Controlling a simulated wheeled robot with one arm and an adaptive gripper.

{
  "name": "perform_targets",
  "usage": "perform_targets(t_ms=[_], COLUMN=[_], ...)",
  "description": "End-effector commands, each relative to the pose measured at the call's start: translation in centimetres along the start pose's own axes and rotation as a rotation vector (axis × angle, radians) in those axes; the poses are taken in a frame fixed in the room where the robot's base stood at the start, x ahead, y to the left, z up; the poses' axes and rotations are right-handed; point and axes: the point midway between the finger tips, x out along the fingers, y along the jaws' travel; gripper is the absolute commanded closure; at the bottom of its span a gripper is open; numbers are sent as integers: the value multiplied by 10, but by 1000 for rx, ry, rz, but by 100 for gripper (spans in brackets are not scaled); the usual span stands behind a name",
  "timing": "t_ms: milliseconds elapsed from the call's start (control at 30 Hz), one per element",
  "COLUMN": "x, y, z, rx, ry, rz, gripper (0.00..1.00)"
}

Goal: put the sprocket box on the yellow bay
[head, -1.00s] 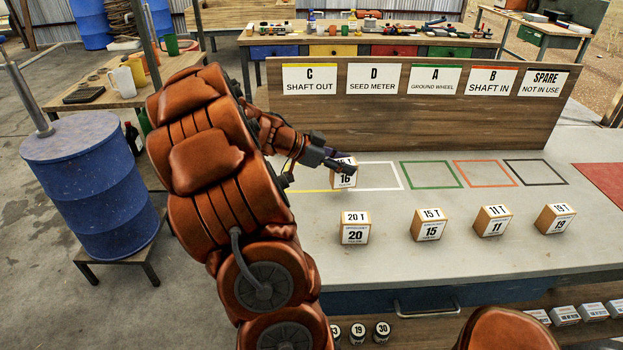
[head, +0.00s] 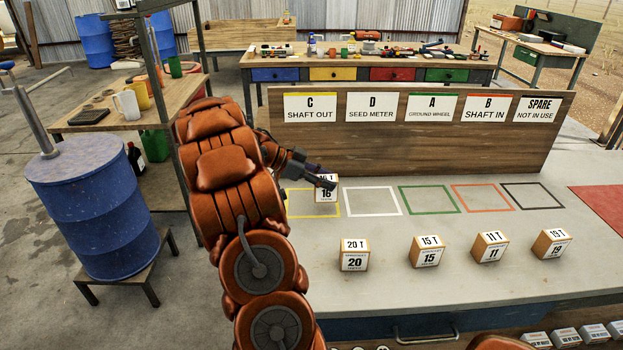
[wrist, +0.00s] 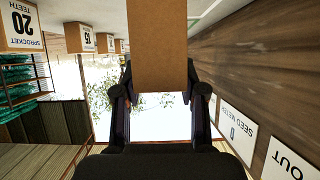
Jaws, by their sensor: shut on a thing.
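The 16 T sprocket box (head: 326,192), light brown with a white label, is in my gripper (head: 322,183) at the bench's left end. My gripper is shut on it; the box's plain brown side fills the top middle of the wrist view (wrist: 160,45) between the fingers. The yellow bay (head: 314,216) is a thin yellow outline under the C SHAFT OUT sign. The box appears over the inside of this outline, toward its right part. I cannot tell whether its bottom touches the bench. My arm hides part of the bay's left side.
Boxes 20 T (head: 354,262), 15 T (head: 427,258), 11 T (head: 490,252) and 19 T (head: 551,250) stand in front. White (head: 378,214), green (head: 430,212), orange (head: 485,209) and black (head: 533,208) bays are empty. The sign board (head: 420,150) stands behind.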

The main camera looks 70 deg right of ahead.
Motion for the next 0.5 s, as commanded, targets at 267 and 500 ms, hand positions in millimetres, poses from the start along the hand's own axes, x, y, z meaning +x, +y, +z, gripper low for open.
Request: perform_targets(t_ms=[267, 500], x=[-21, -30], y=[-26, -38], z=[15, 22], rx=[-3, -1], ry=[0, 1], rz=[-2, 0], gripper=[98, 98])
